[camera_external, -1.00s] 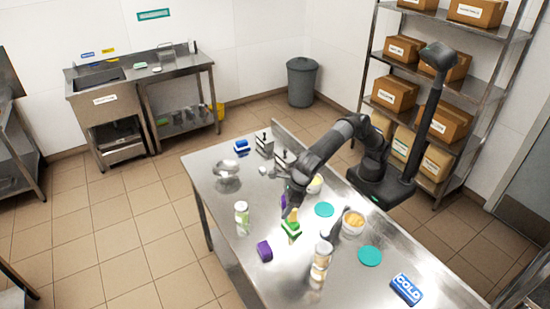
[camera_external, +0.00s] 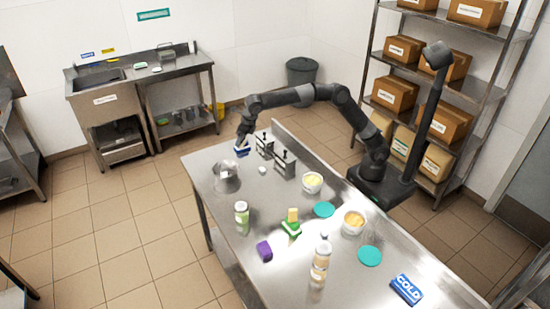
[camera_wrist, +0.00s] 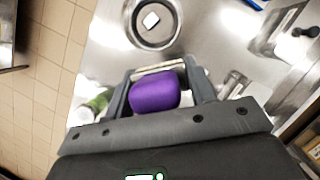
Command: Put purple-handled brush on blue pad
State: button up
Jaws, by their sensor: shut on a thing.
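My gripper (camera_wrist: 158,72) is shut on the purple-handled brush; its rounded purple handle (camera_wrist: 154,91) fills the space between the fingers in the wrist view. The brush's other end is hidden there. In the external view my gripper (camera_external: 241,139) is above the far left corner of the steel table, in front of or over the blue pad (camera_external: 243,152), which it partly covers. The height between them is hard to tell. A blue edge (camera_wrist: 256,3) also shows at the top right of the wrist view.
A metal bowl (camera_external: 226,178) stands close to my gripper, with a metal dispenser (camera_external: 284,163) to the right.

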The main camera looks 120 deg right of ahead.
jog(key=s+d+m+g+h, duration=0.1)
jog(key=s+d+m, duration=0.3)
jog(key=s+d, duration=2.25)
jog(key=w+a+f, duration=0.1)
jog(key=w+f, duration=0.2)
jog(key=w, duration=0.1)
jog(key=w+a+f, duration=0.1)
jog(key=w+f, duration=0.7)
jog(key=shift+w+a+f, duration=0.25)
jog(key=shift+a, duration=0.15)
jog(key=shift+w+a+f, duration=0.1)
jog(key=shift+w+f, duration=0.2)
jog(key=shift+f, duration=1.85)
jog(key=shift+f, duration=0.1)
jog(key=o, duration=1)
jog(key=shift+c, duration=0.2)
